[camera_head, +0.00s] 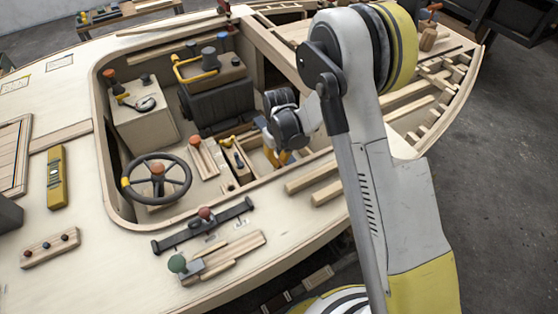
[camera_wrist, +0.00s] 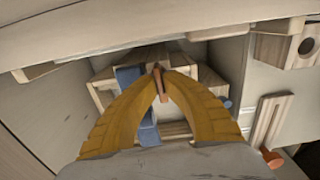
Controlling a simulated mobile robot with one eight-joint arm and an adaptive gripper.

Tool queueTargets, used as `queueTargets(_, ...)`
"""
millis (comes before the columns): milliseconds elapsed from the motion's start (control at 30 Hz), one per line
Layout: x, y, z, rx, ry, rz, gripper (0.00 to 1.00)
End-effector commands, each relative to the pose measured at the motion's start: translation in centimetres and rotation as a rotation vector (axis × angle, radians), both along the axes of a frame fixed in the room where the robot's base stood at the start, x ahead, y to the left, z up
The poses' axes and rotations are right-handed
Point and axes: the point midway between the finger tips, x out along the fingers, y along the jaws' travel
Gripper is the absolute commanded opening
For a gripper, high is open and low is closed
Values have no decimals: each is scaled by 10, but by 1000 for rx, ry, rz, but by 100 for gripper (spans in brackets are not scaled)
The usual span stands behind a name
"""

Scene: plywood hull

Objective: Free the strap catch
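My gripper (camera_wrist: 160,76) reaches down into the cockpit of the plywood hull. Its two yellow fingers come together around a small reddish-brown lever or peg (camera_wrist: 162,88), which looks like the strap catch. The fingertips appear closed on it from both sides. A blue strap (camera_wrist: 129,76) runs over a wooden block just left of the fingertips, and more of it shows between the fingers. The fingers hide part of the strap and block. In the head view my gripper (camera_head: 277,156) is small and low beside the cockpit's right wall; the catch cannot be made out there.
A wooden ledge (camera_wrist: 130,30) crosses above the fingers in the wrist view. A wooden piece with an orange-tipped peg (camera_wrist: 271,156) lies right. In the head view, a steering wheel (camera_head: 157,179), dark engine block (camera_head: 218,104) and cockpit rim (camera_head: 240,196) surround the working space.

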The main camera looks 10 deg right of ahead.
Motion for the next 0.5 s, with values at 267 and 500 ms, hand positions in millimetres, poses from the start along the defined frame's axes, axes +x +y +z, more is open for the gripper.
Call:
queueTargets(267, 0, 0, 0, 0, 1, -1, 31)
queueTargets(500, 0, 0, 0, 0, 0, -1, 31)
